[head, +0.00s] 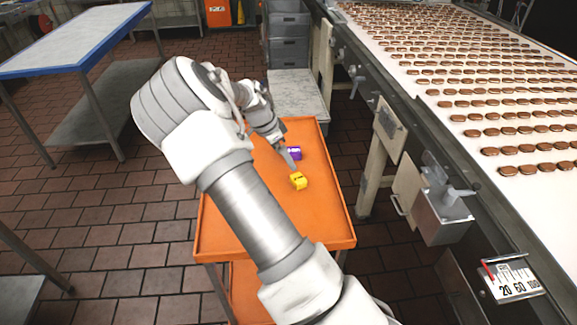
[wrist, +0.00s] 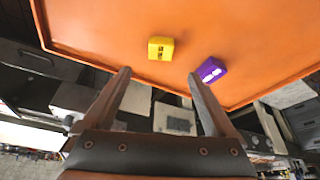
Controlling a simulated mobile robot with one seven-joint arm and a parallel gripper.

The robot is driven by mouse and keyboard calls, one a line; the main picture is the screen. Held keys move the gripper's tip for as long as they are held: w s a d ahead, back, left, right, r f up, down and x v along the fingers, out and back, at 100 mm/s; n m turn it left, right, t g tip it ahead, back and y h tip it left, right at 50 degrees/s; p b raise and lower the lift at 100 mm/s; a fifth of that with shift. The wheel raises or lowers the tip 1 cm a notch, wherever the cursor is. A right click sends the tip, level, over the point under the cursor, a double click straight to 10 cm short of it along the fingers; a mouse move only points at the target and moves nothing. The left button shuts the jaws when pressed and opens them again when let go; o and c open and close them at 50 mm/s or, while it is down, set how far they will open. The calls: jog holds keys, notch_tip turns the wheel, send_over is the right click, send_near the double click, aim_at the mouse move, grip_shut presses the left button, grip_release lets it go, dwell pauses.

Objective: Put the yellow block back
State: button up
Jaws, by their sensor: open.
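The yellow block (head: 299,181) lies on the orange cart top (head: 235,225), right of the middle. In the wrist view the yellow block (wrist: 161,48) shows just beyond the fingertips, near the left finger. A purple block (head: 294,153) lies behind it on the same top; it also shows in the wrist view (wrist: 211,69), beyond the right fingertip. My gripper (wrist: 159,75) is open with nothing between its fingers. In the head view my gripper (head: 290,161) is close to both blocks, partly hidden by its small size. I cannot tell its exact height above the top.
The cart has a raised rim (head: 310,249). A conveyor (head: 480,90) with rows of brown cream sandwiches runs along the right. A control box (head: 440,215) stands beside the cart. Grey bins (head: 288,45) stand behind. A blue-edged table (head: 75,40) is at the far left.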

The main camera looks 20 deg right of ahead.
jog(key=s+a+r+n+t+y, duration=0.1)
jog(key=s+a+r+n+y, duration=0.25)
jog(key=s+r, duration=0.55)
jog(key=s+a+r+n+t+y, duration=0.1)
jog(key=s+a+r+n+y, duration=0.1)
jog(key=s+a+r+n, duration=0.55)
jog(key=s+r+n+t+h, duration=0.1)
jog(key=s+r+n+t, duration=0.2)
jog(key=s, duration=1.3)
jog(key=shift+a+r+n, duration=0.25)
jog(key=shift+r+n, duration=1.05)
jog(key=shift+r, duration=0.2)
jog(key=shift+s, duration=0.1)
